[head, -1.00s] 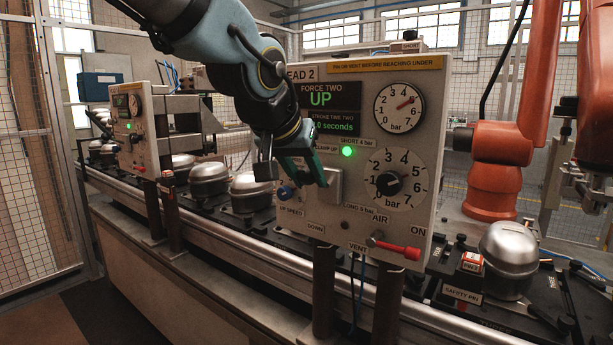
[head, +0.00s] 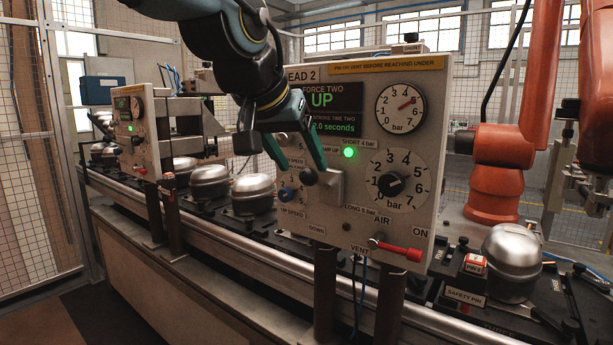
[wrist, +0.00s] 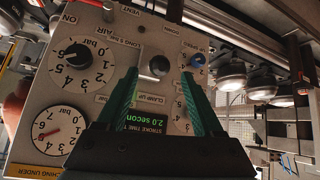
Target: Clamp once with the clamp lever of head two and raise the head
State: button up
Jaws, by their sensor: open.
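The head two panel (head: 300,75) is a pale upright box. Its screen (head: 334,98) reads UP and a stroke time of 2.0 seconds. The clamp lever's dark round knob (head: 309,177) stands out from a light plate (head: 331,188) under the CLAMP UP label. In the wrist view the knob (wrist: 159,66) shows between and just beyond the green fingertips. My gripper (head: 300,165) is open and empty in front of the panel's left part, its fingers pointing down towards the knob. I cannot tell whether a finger touches it. The lever's shaft is hidden.
A red-handled air valve (head: 399,249) is low on the panel, with a blue knob (head: 286,194) to the left. A green lamp (head: 349,153) is lit. Silver compressors (head: 510,262) stand along the line. An orange robot arm (head: 495,170) stands behind right. A safety pin block (head: 464,297) is below.

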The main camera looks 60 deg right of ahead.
jog(key=v, duration=0.5)
jog(key=shift+a+r+b, duration=0.25)
jog(key=shift+b, duration=0.15)
jog(key=w+a+f+n+t+y, duration=0.1)
jog(key=w+a+f+n+y, duration=0.1)
jog(key=w+a+f, duration=0.5)
jog(key=w+a+f+n+t+y, duration=0.1)
jog(key=w+a+f+n, duration=0.25)
jog(key=w+a, duration=0.45)
jog(key=w+a+f+n+t+y, duration=0.15)
jog(key=w+a+f, duration=0.35)
jog(key=w, duration=0.5)
jog(key=a+f+n+g+y, duration=0.1)
jog(key=a+f+n, duration=0.1)
jog(key=a+f, duration=0.3)
jog(key=a+f+n+g+y, duration=0.1)
jog(key=a+f, duration=0.3)
jog(key=a, duration=0.8)
jog(key=a+f+n+g+y, duration=0.1)
jog(key=a+f+n, duration=0.3)
jog(key=a, duration=0.5)
jog(key=shift+s+a+f+y, duration=0.2)
jog(key=shift+f+y, duration=0.25)
jog(key=shift+f, duration=0.4)
jog(key=shift+w, duration=0.1)
